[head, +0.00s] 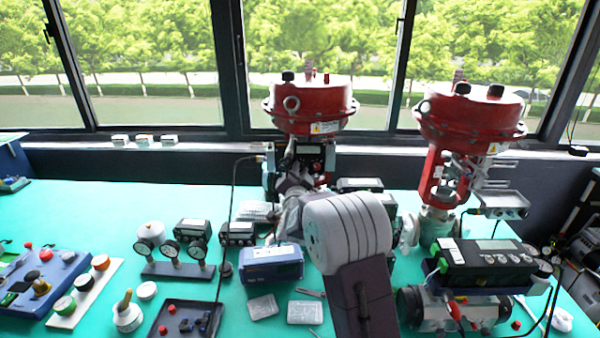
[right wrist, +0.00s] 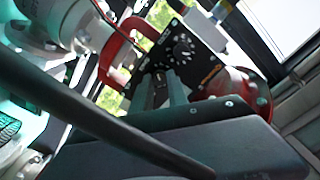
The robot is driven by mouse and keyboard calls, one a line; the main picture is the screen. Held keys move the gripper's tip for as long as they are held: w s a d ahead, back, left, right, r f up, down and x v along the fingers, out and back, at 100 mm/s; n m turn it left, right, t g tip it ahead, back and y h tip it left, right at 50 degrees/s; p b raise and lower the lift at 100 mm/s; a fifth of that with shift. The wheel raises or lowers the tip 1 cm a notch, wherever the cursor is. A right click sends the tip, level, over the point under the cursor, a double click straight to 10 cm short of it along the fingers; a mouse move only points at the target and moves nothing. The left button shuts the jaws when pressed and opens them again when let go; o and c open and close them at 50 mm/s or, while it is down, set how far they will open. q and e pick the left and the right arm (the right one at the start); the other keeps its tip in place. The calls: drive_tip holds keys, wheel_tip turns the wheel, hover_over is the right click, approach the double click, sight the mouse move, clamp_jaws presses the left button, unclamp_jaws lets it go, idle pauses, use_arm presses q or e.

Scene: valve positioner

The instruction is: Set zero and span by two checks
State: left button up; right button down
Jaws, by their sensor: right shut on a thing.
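A red-topped valve (head: 310,108) stands at the back centre with a black positioner (head: 310,152) on its front. The positioner's panel (right wrist: 183,50) also shows in the right wrist view, with a round dial and small controls. My right gripper (right wrist: 160,88) reaches up to the lower part of this panel, its two fingers close together on a small part there. My own wrist hides most of this contact in the head view. A second red-topped valve (head: 472,112) stands at the right. My left gripper is not in view.
A blue box (head: 273,265), gauges on a stand (head: 178,268) and a dark tray (head: 186,320) sit on the green bench. A black instrument (head: 490,262) stands at the front right. A blue control panel (head: 40,285) is at left. Bare bench (head: 90,210) lies at the back left.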

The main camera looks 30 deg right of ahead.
drive_tip(key=shift+f+m+b, duration=0.15)
drive_tip(key=shift+m+b, duration=0.15)
drive_tip(key=shift+b, duration=0.2)
drive_tip(key=m+b, duration=1.5)
drive_tip(key=m, duration=0.1)
drive_tip(key=shift+m, duration=0.4)
drive_tip(key=m+b, duration=0.3)
drive_tip(key=m, duration=0.1)
drive_tip(key=m+b, duration=0.1)
drive_tip(key=m, duration=0.3)
drive_tip(key=shift+m+b, duration=1.05)
drive_tip(key=shift+m, duration=1.05)
